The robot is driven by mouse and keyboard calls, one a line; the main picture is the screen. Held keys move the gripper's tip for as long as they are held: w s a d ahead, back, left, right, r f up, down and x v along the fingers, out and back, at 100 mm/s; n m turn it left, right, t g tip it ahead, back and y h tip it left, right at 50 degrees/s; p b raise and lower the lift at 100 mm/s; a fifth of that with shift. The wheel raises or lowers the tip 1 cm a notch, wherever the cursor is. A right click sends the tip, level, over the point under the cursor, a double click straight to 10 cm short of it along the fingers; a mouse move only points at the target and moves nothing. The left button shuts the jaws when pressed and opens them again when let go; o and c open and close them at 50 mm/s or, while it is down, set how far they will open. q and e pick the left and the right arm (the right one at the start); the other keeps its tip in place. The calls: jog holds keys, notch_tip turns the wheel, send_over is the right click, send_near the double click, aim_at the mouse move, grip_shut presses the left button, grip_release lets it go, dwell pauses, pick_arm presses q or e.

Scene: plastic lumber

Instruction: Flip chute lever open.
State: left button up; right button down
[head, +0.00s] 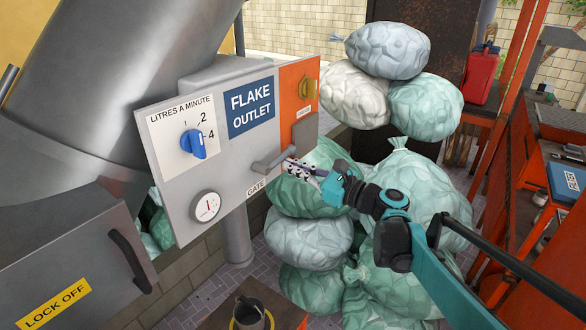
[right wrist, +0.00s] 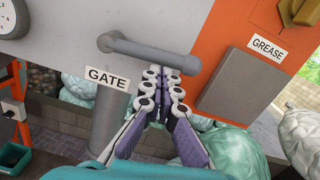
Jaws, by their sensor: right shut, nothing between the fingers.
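The chute lever (head: 273,159) is a grey bar handle on the metal panel (head: 228,185), just above the GATE label (head: 256,188). In the right wrist view the lever (right wrist: 150,51) runs nearly level, sloping slightly down to the right from its round left end. My right gripper (head: 292,167) is shut and empty, its fingertips close to the lever's right end. In the right wrist view the fingertips (right wrist: 168,78) sit just below the bar, near its right part. I cannot tell whether they touch it. My left gripper is not in view.
A blue dial (head: 193,143) and a round gauge (head: 205,206) are on the panel's left. An orange section with a GREASE label (right wrist: 267,48) is at its right. Stuffed bags (head: 310,240) stand piled beneath and behind my right arm. A red can (head: 481,75) stands further back.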

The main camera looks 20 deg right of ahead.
notch_tip(320, 180, up, 2)
jog(key=n, duration=0.4)
jog(key=shift+r+p, duration=0.25)
jog(key=shift+p, duration=0.15)
jog(key=r+n, duration=0.1)
jog(key=n, duration=0.1)
jog(key=r+n+p, duration=0.1)
jog(key=n, duration=0.1)
jog(key=shift+s+a+g, duration=0.2)
jog(key=shift+g, duration=0.1)
jog(key=n, duration=0.1)
jog(key=r+n, duration=0.1)
jog(key=a+n, duration=0.1)
jog(key=shift+s+r+n+y+p, duration=0.3)
jog(key=shift+s+r, duration=0.05)
jog(key=shift+r, duration=0.05)
jog(key=shift+s+a+r+n+p, duration=0.3)
jog(key=shift+s+a+r+n, duration=0.3)
jog(key=shift+n, duration=0.5)
jog(key=shift+a, duration=0.1)
